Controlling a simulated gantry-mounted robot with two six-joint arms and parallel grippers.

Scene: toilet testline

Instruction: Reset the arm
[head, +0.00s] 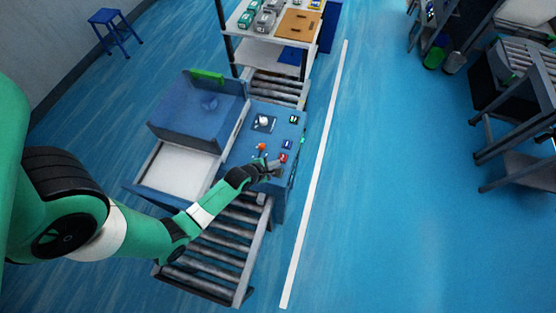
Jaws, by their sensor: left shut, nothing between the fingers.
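My left arm, green with black and white joints, comes in from the left and reaches over the roller conveyor. My left gripper (281,161) is small in the head view, at the near right part of the blue test station (236,146). It is shut and empty, close to a small red item on the panel; whether it touches the panel is not clear. My right gripper is not in the picture.
A roller conveyor (210,250) runs in front of the blue station, and a pale tray (178,168) sits at its left. A shelf (262,50) with parts stands behind. Blue floor to the right is open up to more racks (520,80). A blue stool (106,17) stands far left.

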